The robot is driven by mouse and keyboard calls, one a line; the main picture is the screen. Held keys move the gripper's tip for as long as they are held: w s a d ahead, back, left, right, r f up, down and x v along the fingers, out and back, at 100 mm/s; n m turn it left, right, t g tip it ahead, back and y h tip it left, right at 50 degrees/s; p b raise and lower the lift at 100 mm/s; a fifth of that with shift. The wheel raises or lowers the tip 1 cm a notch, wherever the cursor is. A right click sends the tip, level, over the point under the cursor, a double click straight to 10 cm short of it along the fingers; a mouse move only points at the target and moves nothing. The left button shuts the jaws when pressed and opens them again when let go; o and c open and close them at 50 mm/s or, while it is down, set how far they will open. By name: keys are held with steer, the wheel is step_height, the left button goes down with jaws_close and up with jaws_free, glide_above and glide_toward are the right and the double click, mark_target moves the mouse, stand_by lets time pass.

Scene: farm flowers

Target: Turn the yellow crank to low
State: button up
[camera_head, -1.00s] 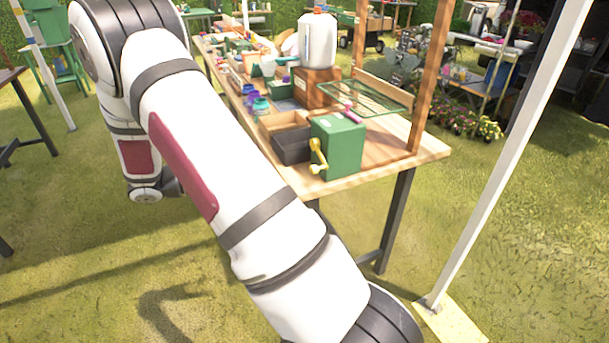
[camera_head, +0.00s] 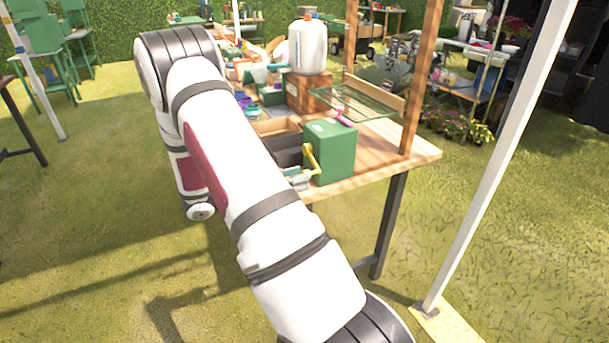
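The yellow crank (camera_head: 312,160) is on the left face of a green box (camera_head: 333,150) at the near corner of the wooden table. Its arm slopes down from the hub; its lower end is partly covered. A small grey and pale part, seemingly the tip of my gripper (camera_head: 297,180), shows at the crank's lower end, just past the edge of my arm. It is at or very close to the crank; I cannot tell whether it touches. The rest of the gripper is hidden behind my arm, so its opening does not show. No low mark is readable.
The wooden table (camera_head: 372,160) holds a dark open bin (camera_head: 287,152) beside the green box, a white jug (camera_head: 308,46) and a green wire rack (camera_head: 352,101). A wooden post and a white pole (camera_head: 500,150) stand to the right. Grass in front is clear.

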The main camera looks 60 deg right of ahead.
steer(key=shift+x, duration=1.4)
jaws_close()
steer(key=shift+r, duration=0.15)
